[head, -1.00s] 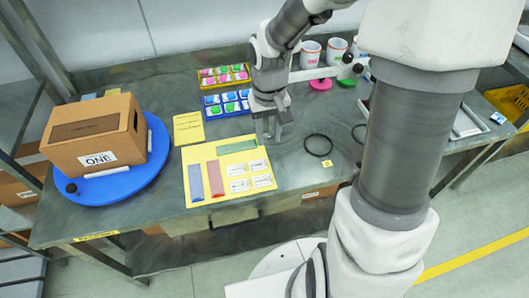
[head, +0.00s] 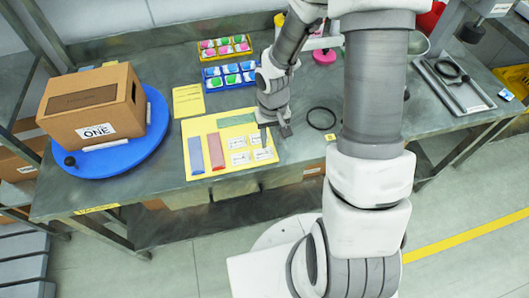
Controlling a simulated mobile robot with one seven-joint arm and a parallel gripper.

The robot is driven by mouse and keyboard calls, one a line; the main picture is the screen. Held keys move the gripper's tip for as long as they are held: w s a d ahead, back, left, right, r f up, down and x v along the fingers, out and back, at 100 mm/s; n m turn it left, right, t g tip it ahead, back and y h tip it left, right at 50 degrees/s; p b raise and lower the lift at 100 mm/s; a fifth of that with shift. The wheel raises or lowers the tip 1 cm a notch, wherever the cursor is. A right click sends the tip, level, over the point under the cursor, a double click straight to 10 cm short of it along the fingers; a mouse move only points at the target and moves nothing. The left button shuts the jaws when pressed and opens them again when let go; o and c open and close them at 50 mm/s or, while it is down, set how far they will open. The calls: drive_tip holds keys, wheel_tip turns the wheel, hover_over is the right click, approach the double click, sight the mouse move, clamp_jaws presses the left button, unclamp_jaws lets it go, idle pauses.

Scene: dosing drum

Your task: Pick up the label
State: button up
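Several white labels with dark print lie flat on the lower right of a yellow mat (head: 205,128). They form two rows: an upper left label (head: 236,143), a lower left label (head: 240,158), a lower right label (head: 263,154) and an upper right label (head: 256,139), which is close to my gripper. My gripper (head: 275,133) points down over the mat's right edge, just above and right of the labels. Its two fingers look apart, with nothing seen between them. Its exact height above the mat is hard to tell.
Blue (head: 196,155), red (head: 216,151) and green (head: 236,119) strips lie on the mat. A cardboard box (head: 95,105) stands on a blue turntable (head: 150,148) at left. Blue (head: 229,77) and yellow (head: 224,47) bins stand behind. A black ring (head: 321,118) lies right of my gripper.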

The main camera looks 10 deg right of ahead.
sight(272, 149)
drive_tip(key=shift+d+f, duration=0.2)
drive_tip(key=shift+f, duration=1.75)
clamp_jaws()
